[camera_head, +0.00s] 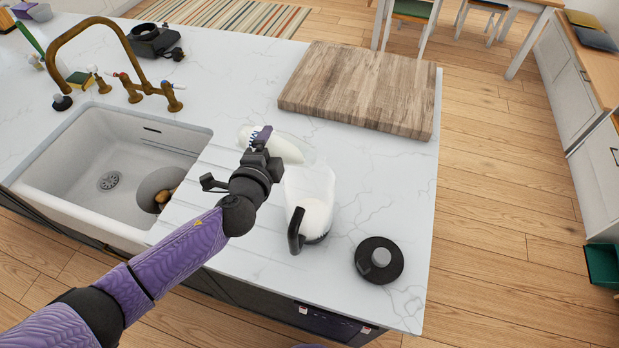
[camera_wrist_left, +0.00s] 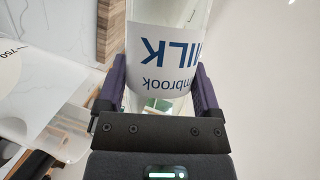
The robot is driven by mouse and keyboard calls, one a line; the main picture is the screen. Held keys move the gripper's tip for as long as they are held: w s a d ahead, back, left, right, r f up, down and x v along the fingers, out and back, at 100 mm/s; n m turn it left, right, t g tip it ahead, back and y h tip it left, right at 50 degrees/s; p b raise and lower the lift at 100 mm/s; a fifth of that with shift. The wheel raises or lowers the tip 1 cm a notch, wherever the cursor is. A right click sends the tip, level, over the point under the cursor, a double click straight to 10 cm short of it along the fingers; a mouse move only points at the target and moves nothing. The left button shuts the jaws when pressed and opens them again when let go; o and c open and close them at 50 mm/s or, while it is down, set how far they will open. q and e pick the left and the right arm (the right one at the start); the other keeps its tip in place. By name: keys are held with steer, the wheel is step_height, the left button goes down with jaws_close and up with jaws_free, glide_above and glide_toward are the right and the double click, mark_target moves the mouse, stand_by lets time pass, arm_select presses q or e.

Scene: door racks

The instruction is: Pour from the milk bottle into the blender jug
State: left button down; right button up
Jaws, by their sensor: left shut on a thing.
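My left gripper (camera_head: 262,140) is shut on the milk bottle (camera_head: 285,149). The bottle is tilted far over, close to lying flat, with one end toward the upper left and the other toward the blender jug (camera_head: 312,190). In the left wrist view, the bottle's white label with blue letters (camera_wrist_left: 170,60) shows upside down between the purple fingers (camera_wrist_left: 158,92). The clear jug stands on the counter just below and right of the bottle, its black handle toward me. It looks white low down. Whether milk is flowing is too small to tell. My right gripper is out of view.
A round black lid (camera_head: 379,260) lies on the white counter (camera_head: 350,310) right of the jug. A wooden board (camera_head: 360,88) lies behind. A white sink (camera_head: 105,150) with a brass tap (camera_head: 135,85) is at the left. The counter's right edge is near the lid.

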arm_select(q)
steer(key=shift+w+a+m+b, duration=0.1)
steer(key=shift+m+b, duration=0.4)
steer(key=shift+b, duration=0.05)
stand_by(1.9)
